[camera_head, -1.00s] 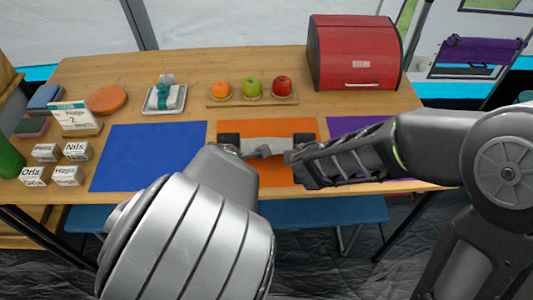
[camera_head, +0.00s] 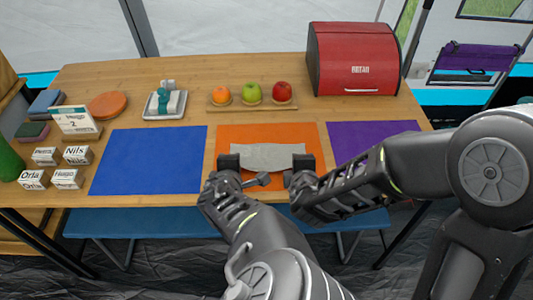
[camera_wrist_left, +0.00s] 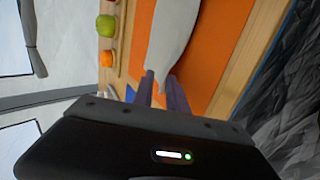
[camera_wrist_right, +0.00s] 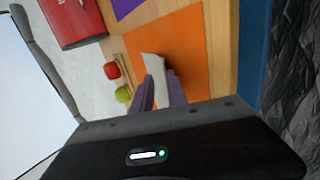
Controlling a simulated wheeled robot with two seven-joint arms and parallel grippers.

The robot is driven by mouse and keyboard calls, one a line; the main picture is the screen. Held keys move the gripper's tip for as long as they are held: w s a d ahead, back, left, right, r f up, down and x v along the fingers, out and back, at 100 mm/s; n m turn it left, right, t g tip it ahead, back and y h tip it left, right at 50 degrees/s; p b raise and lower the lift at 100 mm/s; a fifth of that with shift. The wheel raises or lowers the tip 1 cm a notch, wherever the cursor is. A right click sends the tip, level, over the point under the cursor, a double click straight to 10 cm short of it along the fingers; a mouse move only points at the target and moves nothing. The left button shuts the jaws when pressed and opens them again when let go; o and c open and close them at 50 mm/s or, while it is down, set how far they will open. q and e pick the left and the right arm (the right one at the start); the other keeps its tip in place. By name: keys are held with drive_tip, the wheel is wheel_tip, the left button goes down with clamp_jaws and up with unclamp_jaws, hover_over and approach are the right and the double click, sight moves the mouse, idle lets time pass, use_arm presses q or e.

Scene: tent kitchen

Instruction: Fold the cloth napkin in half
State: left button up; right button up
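The grey cloth napkin (camera_head: 268,156) is a wide strip on or just above the orange mat (camera_head: 268,133), sagging slightly in the middle. Its near corners are at my two grippers. My left gripper (camera_head: 229,162) is at its left end; in the left wrist view the cloth (camera_wrist_left: 168,35) narrows between the close fingertips (camera_wrist_left: 161,78). My right gripper (camera_head: 303,163) is at its right end; in the right wrist view the cloth (camera_wrist_right: 153,64) runs between the close fingertips (camera_wrist_right: 159,77). Both grippers appear shut on the cloth. Whether its layers lie flat cannot be told.
A blue mat (camera_head: 150,160) lies left and a purple mat (camera_head: 372,143) right. Behind are a fruit board (camera_head: 252,105), a small tray (camera_head: 165,104) and a red bread box (camera_head: 353,60). Name blocks (camera_head: 46,156) and a sign (camera_head: 74,119) stand at left.

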use_arm(q)
drive_tip(key=o, duration=0.4)
use_arm(e)
drive_tip(key=o, duration=0.4)
use_arm(q)
drive_tip(key=shift+r, duration=0.35)
use_arm(e)
drive_tip(key=shift+r, duration=0.35)
use_arm(q)
drive_tip(key=s+r, duration=0.1)
drive_tip(key=r, duration=0.1)
drive_tip(key=s+r, duration=0.1)
drive_tip(key=r, duration=0.2)
drive_tip(key=s+r, duration=0.2)
drive_tip(key=r, duration=0.1)
drive_tip(key=shift+r, duration=0.2)
use_arm(e)
drive_tip(key=s+r, duration=0.1)
drive_tip(key=r, duration=0.1)
drive_tip(key=s+r, duration=0.1)
drive_tip(key=r, duration=0.2)
drive_tip(key=s+r, duration=0.2)
drive_tip(key=r, duration=0.1)
drive_tip(key=shift+r, duration=0.15)
